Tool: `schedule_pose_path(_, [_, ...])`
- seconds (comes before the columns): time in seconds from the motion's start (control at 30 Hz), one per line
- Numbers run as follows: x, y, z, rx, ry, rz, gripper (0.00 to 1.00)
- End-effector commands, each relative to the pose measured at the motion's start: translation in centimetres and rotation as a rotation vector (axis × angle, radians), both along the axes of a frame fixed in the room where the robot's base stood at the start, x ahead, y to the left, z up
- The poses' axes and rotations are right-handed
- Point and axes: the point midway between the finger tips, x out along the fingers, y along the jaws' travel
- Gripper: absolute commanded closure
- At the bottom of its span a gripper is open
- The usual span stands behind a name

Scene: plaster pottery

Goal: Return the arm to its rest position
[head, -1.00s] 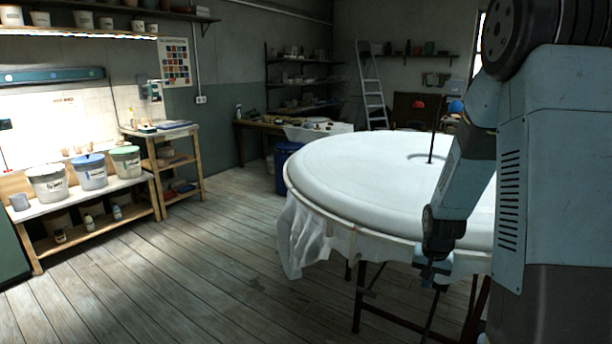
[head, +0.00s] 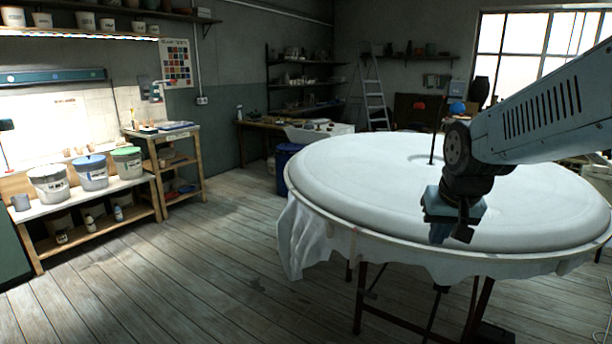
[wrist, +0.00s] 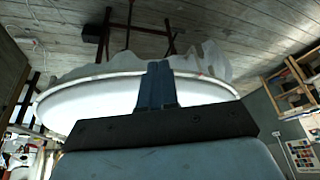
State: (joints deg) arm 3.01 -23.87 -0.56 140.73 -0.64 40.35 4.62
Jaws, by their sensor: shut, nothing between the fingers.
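My gripper (head: 450,232) is in front of the large round white plaster piece (head: 370,170) in the head view, overlapping its near right part. The forearm reaches in from the right edge. In the wrist view my gripper (wrist: 155,70) shows as two blue fingers pressed together, with nothing between them. The white piece (wrist: 95,102) appears behind them, upside down in that view. I cannot tell the exact gap between the gripper and the piece.
A white cloth (head: 303,240) hangs below the round piece, over dark stand legs (head: 360,298). A bench (head: 140,184) with several buckets stands at the left, beside a small wooden shelf table (head: 178,155). The plank floor (head: 200,275) between is clear.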

Motion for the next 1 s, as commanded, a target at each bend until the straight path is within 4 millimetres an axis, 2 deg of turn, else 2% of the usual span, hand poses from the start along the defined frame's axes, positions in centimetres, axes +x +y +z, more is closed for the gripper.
schedule_pose_path(0.03, [-1.1,0.3,1.0,-0.003,-0.017,0.014,1.0])
schedule_pose_path(0.2, [-4.6,1.2,3.2,-0.015,-0.05,0.062,1.0])
schedule_pose_path(0.4, [-8.2,1.9,4.9,-0.026,-0.081,0.107,1.0])
schedule_pose_path(0.5, [-9.2,2.1,5.2,-0.029,-0.088,0.12,1.0])
schedule_pose_path(0.63, [-9.9,2.2,5.4,-0.032,-0.093,0.129,1.0])
schedule_pose_path(1.0, [-9.9,2.2,5.4,-0.032,-0.093,0.129,1.0])
